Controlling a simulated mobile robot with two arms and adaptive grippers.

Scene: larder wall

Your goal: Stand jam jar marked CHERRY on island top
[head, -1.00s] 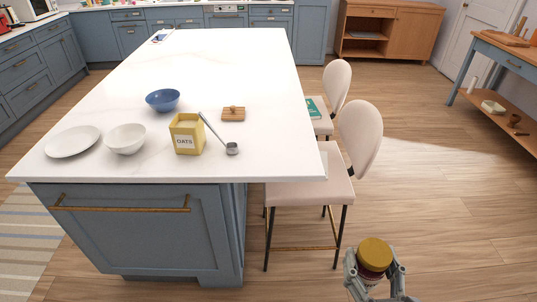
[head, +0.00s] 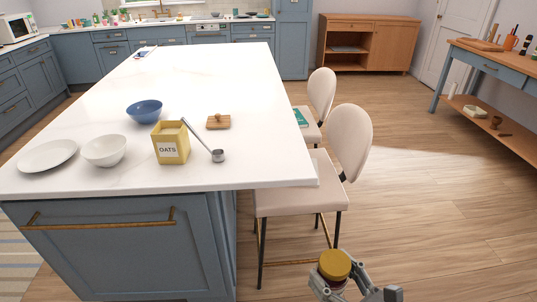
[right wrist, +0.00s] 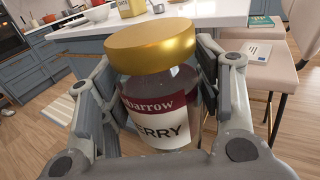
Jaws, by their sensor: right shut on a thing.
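The jam jar (right wrist: 160,100) has a gold lid and a label reading "...ERRY" in the right wrist view, with the label's left part hidden. Its gold lid (head: 335,265) shows at the bottom of the head view. My right gripper (head: 345,285) is shut on the jar and holds it upright, over the floor to the right of the island's near end. The island top (head: 225,85) is white and stands ahead and to the left of the jar. My left gripper is not in view.
On the island's near part are a white plate (head: 48,156), white bowl (head: 104,151), blue bowl (head: 145,111), yellow OATS box (head: 170,143), metal scoop (head: 217,155) and wooden block (head: 218,122). Chairs (head: 300,185) line its right side. The far top is mostly bare.

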